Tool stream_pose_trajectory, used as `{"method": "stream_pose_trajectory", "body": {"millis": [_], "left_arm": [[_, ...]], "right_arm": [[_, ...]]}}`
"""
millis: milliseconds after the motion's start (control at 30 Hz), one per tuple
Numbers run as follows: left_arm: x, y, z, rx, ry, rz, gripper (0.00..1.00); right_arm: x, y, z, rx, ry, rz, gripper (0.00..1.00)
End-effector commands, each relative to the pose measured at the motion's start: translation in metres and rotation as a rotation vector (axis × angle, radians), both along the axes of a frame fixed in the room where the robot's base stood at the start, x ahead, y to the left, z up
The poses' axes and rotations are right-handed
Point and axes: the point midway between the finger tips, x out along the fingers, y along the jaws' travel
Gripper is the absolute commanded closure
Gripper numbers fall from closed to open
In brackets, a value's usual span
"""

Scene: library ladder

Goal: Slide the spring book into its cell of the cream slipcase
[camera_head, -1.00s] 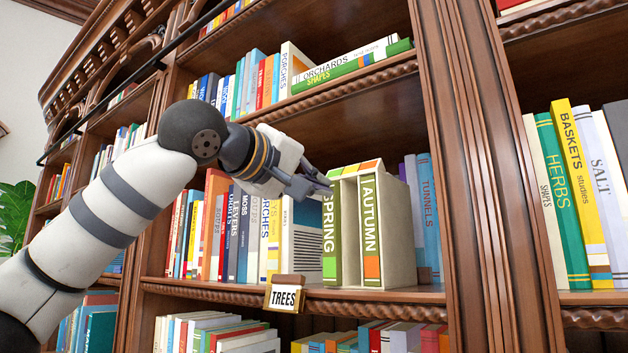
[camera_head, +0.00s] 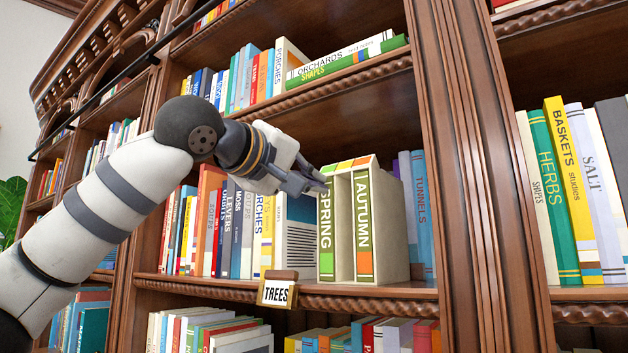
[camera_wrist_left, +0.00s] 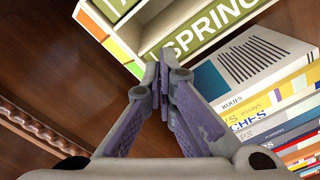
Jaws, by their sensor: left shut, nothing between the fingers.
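The cream slipcase (camera_head: 396,232) stands upright on the middle shelf, with coloured blocks along its top edge. The spring book (camera_head: 326,240) stands upright in its left cell, showing a green spine with white letters. In the left wrist view, the book's spine (camera_wrist_left: 212,28) sits between cream walls. My left gripper (camera_head: 320,184) is at the upper part of this spine, its fingers shut and empty. In the left wrist view, the shut fingertips (camera_wrist_left: 160,72) point at the spine; I cannot tell whether they touch it. My right gripper is not in view.
The autumn book (camera_head: 363,225) is in the slipcase's right cell; the gap between the two spines looks empty. Books (camera_head: 240,235) crowd the left side, and a blue book (camera_head: 422,215) stands at the right. A TREES sign (camera_head: 278,292) hangs at the shelf edge.

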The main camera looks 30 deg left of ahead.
Motion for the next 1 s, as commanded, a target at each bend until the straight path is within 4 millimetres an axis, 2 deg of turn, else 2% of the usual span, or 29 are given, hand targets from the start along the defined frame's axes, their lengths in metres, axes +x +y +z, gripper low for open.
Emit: {"method": "stream_pose_trajectory", "body": {"millis": [333, 600, 700, 833, 1000], "left_arm": [[-0.035, 0.003, 0.001, 0.000, -0.002, 0.000, 1.00], [-0.106, 0.009, 0.001, 0.000, -0.006, 0.001, 1.00], [-0.125, 0.010, 0.001, 0.000, -0.003, 0.000, 1.00], [-0.138, 0.011, 0.000, -0.001, -0.001, 0.001, 1.00], [-0.140, 0.011, -0.001, -0.001, 0.001, 0.001, 1.00]], "right_arm": [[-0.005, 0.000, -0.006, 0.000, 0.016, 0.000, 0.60], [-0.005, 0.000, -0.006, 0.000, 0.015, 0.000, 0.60], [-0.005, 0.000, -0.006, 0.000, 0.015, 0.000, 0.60], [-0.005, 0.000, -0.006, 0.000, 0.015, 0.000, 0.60], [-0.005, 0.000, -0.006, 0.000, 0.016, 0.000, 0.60]]}}
